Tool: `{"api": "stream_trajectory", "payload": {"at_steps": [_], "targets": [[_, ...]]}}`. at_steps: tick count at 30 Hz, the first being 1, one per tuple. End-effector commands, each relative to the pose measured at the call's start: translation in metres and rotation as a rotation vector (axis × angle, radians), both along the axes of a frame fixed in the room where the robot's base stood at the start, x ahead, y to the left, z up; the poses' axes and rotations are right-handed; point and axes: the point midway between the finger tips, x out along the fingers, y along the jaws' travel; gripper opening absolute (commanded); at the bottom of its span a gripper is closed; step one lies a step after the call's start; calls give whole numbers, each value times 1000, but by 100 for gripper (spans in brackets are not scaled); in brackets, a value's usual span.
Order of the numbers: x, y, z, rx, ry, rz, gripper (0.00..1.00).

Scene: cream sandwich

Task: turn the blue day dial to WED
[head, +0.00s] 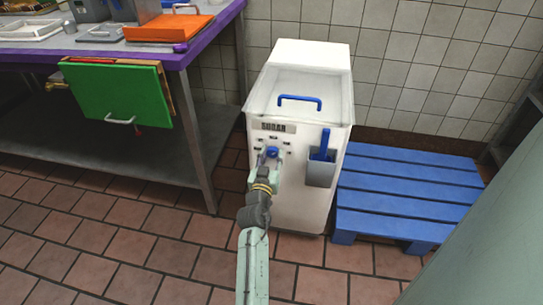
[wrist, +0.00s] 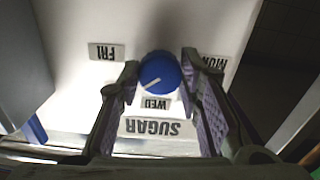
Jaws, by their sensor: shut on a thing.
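The blue day dial (head: 271,152) is on the front of the white sugar bin (head: 309,205). In the wrist view the round dial (wrist: 164,69) sits between the fingers of my gripper (wrist: 159,67), which is shut on it. The bin appears upside down there. The dial's white pointer line points to the lower left, between the FRI label (wrist: 106,52) and the WED label (wrist: 155,103), nearer WED. The MON label (wrist: 211,63) is partly hidden behind the right finger. The SUGAR label (wrist: 160,127) is beyond WED.
A blue scoop (head: 324,143) stands in a grey holder (head: 321,173) right of the dial. The bin's lid has a blue handle (head: 300,99). A blue pallet (head: 410,195) lies to the right. A purple-edged table (head: 207,45) with a green board (head: 116,93) stands left.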

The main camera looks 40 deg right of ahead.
Motion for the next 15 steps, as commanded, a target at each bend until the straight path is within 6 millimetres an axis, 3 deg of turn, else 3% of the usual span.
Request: {"api": "stream_trajectory", "payload": {"at_steps": [15], "targets": [[1, 0, 1, -68, 78, 1, 5]]}}
